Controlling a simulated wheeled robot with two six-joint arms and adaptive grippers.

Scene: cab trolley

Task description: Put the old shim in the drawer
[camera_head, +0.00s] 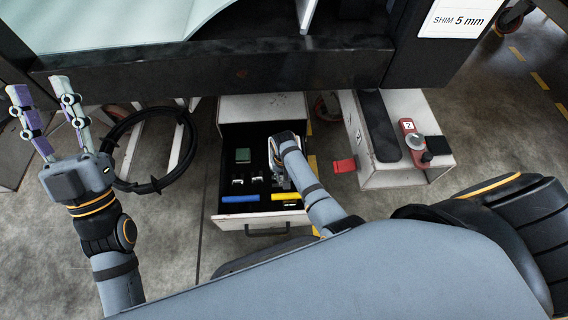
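The drawer (253,221) is pulled open below the dark beam. Inside it lie a small green block (243,156), blue (240,199) and yellow (285,197) bars and a few small pale metallic pieces. My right gripper (279,181) reaches down into the right part of the drawer. My wrist hides most of its fingers, so whether it holds anything cannot be told. I cannot identify the old shim for certain. My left gripper (39,88) is open and empty at the far left, fingers spread and pointing up, away from the drawer.
A white step (400,179) right of the drawer carries a red tool (408,132) and a black block (437,145). A red piece (343,165) shows beside the step. A black cable coil (150,187) hangs left. A sign (459,18) reads "SHIM 5 mm".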

